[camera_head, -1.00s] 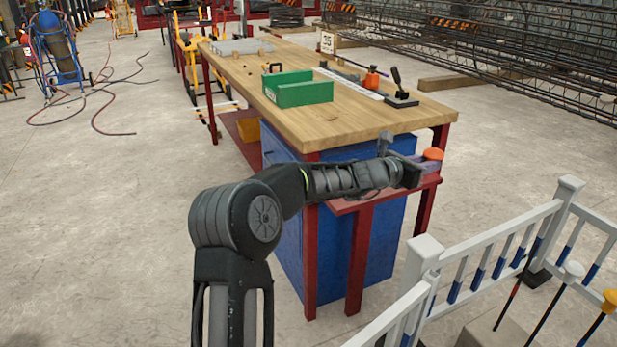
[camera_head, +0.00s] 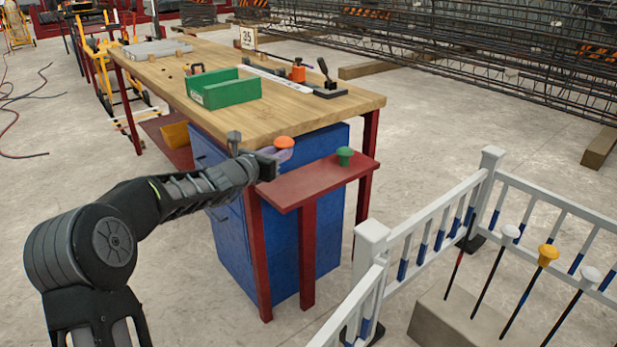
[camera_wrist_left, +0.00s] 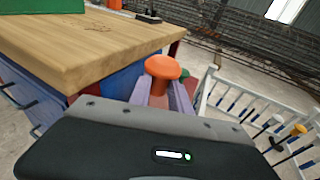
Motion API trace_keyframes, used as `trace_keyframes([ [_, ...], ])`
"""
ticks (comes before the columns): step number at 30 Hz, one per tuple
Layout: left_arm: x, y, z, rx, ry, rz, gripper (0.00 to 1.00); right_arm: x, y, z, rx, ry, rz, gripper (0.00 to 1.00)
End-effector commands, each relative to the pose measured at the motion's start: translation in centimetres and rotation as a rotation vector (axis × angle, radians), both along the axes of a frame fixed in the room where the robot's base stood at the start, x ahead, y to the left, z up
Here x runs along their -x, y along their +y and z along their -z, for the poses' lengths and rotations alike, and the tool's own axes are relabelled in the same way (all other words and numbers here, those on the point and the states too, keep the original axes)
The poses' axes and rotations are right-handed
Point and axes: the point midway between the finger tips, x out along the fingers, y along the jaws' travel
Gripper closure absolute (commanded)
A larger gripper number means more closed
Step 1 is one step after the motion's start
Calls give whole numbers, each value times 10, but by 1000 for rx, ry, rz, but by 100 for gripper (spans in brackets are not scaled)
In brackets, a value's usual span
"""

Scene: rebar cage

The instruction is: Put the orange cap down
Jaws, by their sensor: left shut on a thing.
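The orange cap (camera_head: 284,142) is mushroom-shaped and held upright in my left gripper (camera_head: 280,155). It also shows in the left wrist view (camera_wrist_left: 163,68), between the two purple fingers, which are shut on its stem. The cap is near the left end of a low red shelf (camera_head: 330,178) on the workbench's near end. I cannot tell whether its stem touches the shelf. A green cap (camera_head: 345,155) stands on the shelf to the right. My right gripper is not in view.
The wooden workbench (camera_head: 330,115) holds a green open box (camera_head: 225,92), an orange bottle and a black lever tool. A blue cabinet (camera_head: 235,250) stands below. A white railing (camera_head: 420,215) and capped rods, one with a yellow cap (camera_head: 548,254), are at the right. The shelf's middle is clear.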

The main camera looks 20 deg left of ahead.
Motion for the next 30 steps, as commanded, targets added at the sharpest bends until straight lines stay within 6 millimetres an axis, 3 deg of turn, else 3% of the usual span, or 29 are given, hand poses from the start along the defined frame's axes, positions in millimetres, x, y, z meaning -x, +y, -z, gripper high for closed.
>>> trace_keyframes([
  [7,0,1,42,2,3,0,100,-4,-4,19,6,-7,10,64],
  [19,0,0,49,1,1,0,100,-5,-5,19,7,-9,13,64],
  [30,0,1,97,1,2,0,100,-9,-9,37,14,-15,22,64],
])
